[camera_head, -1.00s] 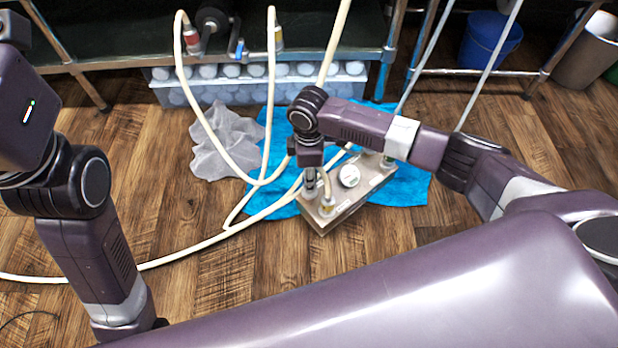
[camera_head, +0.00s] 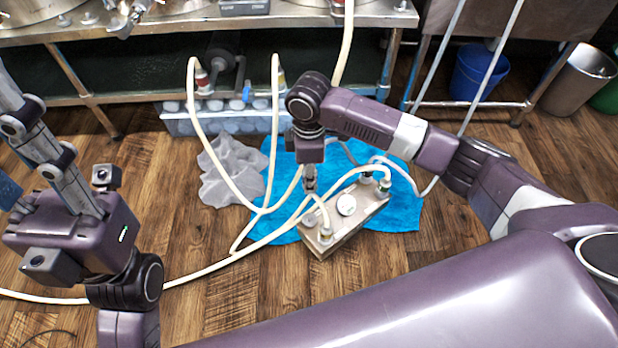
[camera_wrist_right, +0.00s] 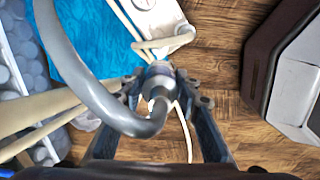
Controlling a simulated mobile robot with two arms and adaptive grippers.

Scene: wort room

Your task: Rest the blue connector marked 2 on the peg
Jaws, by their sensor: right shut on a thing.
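I cannot read a number or make out blue on this connector. The gripper hides part of it in the head view. I cannot pick out the peg for certain. My left gripper (camera_head: 38,150) is raised at the left, away from the box; its fingertips are not clear.
The box stands on a blue cloth (camera_head: 402,212) on the wooden floor. Pale hoses (camera_head: 215,268) loop left of and across it. A grey rag (camera_head: 232,172) lies nearby. A metal bench (camera_head: 150,30) runs behind. A blue bucket (camera_head: 474,75) and a bin (camera_head: 580,80) stand back right.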

